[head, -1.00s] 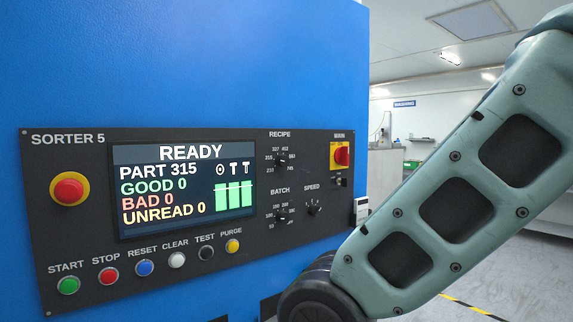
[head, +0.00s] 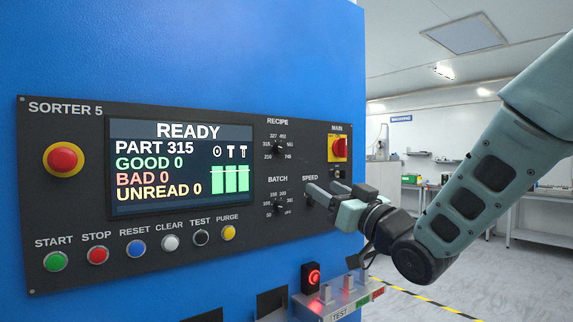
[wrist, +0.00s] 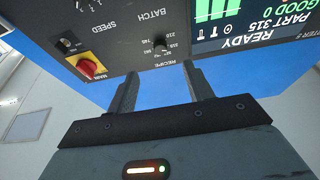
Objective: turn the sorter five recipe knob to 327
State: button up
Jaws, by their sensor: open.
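The recipe knob (head: 278,147) is a small black dial with numbers around it, right of the screen on the Sorter 5 panel (head: 150,282). The screen (head: 180,165) reads READY and PART 315. My gripper (head: 308,193) is open and empty in the head view, in front of the panel by the speed knob, below and right of the recipe knob. In the wrist view the panel appears upside down. There the recipe knob (wrist: 161,46) shows beyond and between my two fingers (wrist: 160,77), apart from them.
The batch knob (head: 279,206) lies below the recipe knob. The red main switch (head: 339,148) is to its right. A red emergency button (head: 63,159) and a row of coloured buttons (head: 136,249) are on the left. A test shelf (head: 340,310) with a lit red device juts out below.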

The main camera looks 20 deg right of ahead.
jog(key=p, duration=0.7)
send_near(283, 151)
jog(key=shift+t, duration=0.4)
jog(key=x, duration=0.8)
jog(key=shift+w+a+f, duration=0.1)
jog(key=shift+w, duration=0.25)
jog(key=shift+b, duration=0.3)
jog(key=c, duration=1)
